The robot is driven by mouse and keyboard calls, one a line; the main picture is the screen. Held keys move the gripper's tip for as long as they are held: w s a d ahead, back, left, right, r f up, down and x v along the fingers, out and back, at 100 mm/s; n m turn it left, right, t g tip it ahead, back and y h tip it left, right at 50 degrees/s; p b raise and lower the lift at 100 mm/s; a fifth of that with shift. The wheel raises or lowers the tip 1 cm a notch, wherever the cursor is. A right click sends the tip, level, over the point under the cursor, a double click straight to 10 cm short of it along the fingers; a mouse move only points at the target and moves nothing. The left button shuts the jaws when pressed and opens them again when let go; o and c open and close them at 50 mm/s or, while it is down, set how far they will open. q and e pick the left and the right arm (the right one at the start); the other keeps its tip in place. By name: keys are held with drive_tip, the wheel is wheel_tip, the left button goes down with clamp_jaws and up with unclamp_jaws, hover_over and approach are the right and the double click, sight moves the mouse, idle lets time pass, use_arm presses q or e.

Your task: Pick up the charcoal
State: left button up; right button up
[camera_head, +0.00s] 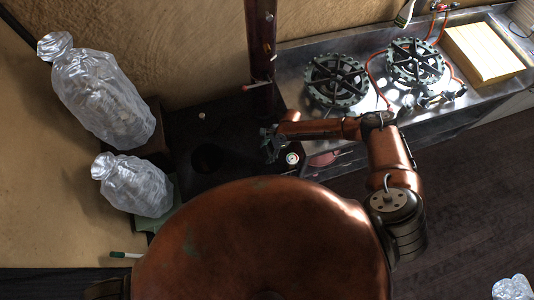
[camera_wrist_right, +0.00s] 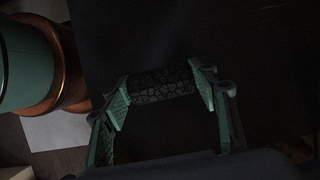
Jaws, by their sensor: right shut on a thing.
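The charcoal (camera_wrist_right: 160,84) is a dark, short cylinder with a cracked-looking surface. In the right wrist view it lies crosswise between the green finger pads of my right gripper (camera_wrist_right: 161,91), which is shut on it. In the head view my right gripper (camera_head: 268,143) is over the right part of the black surface by the dark column. The charcoal cannot be made out there. My left gripper is not in view.
A black surface (camera_head: 185,125) has a dark round opening. Two wrapped silvery bundles (camera_head: 105,100) (camera_head: 135,188) stand left. A steel counter (camera_head: 300,92) with two burners (camera_head: 335,80) (camera_head: 414,61) and a yellowish board (camera_head: 483,53) is right. A round gauge (camera_head: 292,158) sits near my gripper.

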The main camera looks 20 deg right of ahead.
drive_tip(key=c, duration=0.3)
drive_tip(key=shift+c, duration=0.2)
